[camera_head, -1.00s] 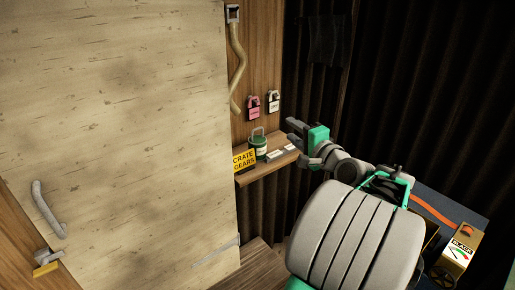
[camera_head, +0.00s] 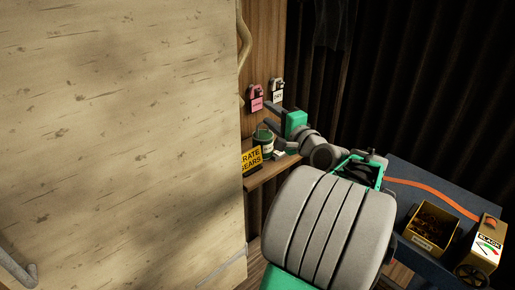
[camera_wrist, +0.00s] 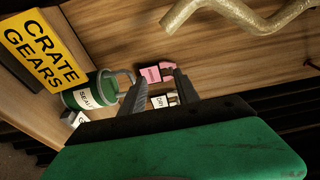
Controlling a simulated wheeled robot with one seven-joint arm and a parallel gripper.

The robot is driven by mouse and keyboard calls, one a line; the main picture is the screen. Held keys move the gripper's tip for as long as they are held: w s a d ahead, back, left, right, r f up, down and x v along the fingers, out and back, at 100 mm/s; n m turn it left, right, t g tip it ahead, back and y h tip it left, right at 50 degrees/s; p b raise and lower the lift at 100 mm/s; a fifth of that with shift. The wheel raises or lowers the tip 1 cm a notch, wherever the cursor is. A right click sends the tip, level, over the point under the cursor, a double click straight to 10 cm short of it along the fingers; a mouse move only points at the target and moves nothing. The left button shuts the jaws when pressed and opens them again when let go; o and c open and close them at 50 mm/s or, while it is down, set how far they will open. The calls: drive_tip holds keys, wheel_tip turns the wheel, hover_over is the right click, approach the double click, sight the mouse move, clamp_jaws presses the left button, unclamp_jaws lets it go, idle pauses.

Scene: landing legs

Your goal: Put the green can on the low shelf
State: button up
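The green can (camera_head: 264,142), with a pale label and a grey handle, stands on a small wooden shelf (camera_head: 268,173) against the wood wall. It also shows in the wrist view (camera_wrist: 88,97), left of the fingers, its handle close to the left fingertip. My gripper (camera_head: 278,126) is beside the can, to its right. In the wrist view my gripper (camera_wrist: 160,82) has its fingers apart with nothing seen held between them. I cannot tell whether this shelf is the low one; no other shelf is clear.
A yellow "CRATE GEARS" sign (camera_head: 251,160) stands at the shelf's front left. A pink padlock (camera_head: 256,98) and a white padlock (camera_head: 277,92) hang on the wall above. A large pale panel fills the left. A blue bench (camera_head: 415,185) holds boxes at right.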

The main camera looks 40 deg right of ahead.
sight(264, 124)
drive_tip(key=f+b, duration=0.4)
drive_tip(key=f, duration=0.1)
drive_tip(key=shift+w+d+f, duration=0.15)
drive_tip(key=shift+d, duration=0.05)
drive_tip(key=w, duration=0.2)
drive_tip(key=w+d+p, duration=0.1)
drive_tip(key=w, duration=0.4)
drive_tip(key=shift+w+d+p, duration=0.25)
drive_tip(key=shift+w+p, duration=0.1)
drive_tip(key=shift+s, duration=0.1)
clamp_jaws()
idle(0.6)
